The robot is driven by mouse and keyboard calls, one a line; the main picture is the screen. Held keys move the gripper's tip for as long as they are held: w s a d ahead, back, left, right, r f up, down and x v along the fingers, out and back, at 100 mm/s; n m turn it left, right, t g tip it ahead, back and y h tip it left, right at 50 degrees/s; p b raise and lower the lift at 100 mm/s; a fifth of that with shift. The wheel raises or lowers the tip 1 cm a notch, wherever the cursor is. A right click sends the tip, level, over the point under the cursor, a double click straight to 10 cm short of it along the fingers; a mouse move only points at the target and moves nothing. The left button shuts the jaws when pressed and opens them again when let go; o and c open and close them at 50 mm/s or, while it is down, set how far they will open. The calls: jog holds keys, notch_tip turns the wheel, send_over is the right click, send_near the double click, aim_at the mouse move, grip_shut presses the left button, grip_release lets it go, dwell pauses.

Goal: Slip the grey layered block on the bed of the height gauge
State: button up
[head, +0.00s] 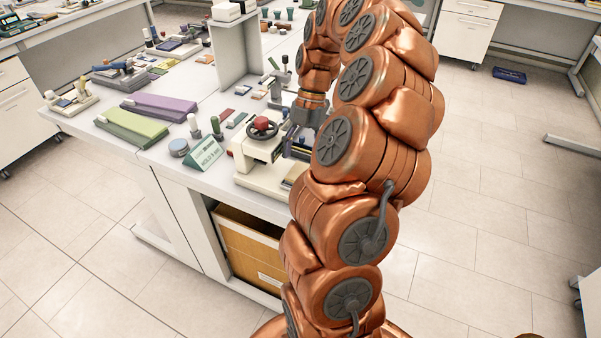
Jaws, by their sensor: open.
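My gripper (297,143) is open, low over the bench, just right of a cream bench device with a dark handwheel and red knob (262,128). My copper arm covers part of the gripper and the bench around it. I cannot tell whether anything lies between the fingers. A small upright gauge-like instrument (285,66) stands further back, left of my arm; I cannot tell for sure that it is the height gauge. I cannot pick out the grey layered block with certainty among the small pieces.
Left of the device stand a green label sign (205,153) and a round blue-topped tin (178,147). Green (133,127) and purple (160,106) long items lie further left. Several small coloured samples (237,119) lie behind the device. Open floor is on the right.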

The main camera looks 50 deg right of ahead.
aim_at(298, 172)
jog(key=shift+p+x, duration=0.8)
jog(key=shift+x, duration=1.8)
jog(key=c, duration=0.8)
jog(key=shift+r, duration=0.1)
jog(key=shift+r+b, duration=1)
jog(key=shift+r, duration=0.65)
jog(key=shift+s+a+r+b, duration=0.25)
jog(key=shift+s+a+b, duration=0.45)
jog(key=shift+s, duration=1.95)
jog(key=shift+s+a+r+b, duration=0.3)
jog(key=shift+s+b, duration=0.75)
jog(key=shift+s, duration=1.55)
jog(key=shift+s+a+r+b, duration=0.2)
jog(key=shift+s+a+b, duration=0.5)
jog(key=shift+s, duration=1.95)
jog(key=shift+d, duration=0.2)
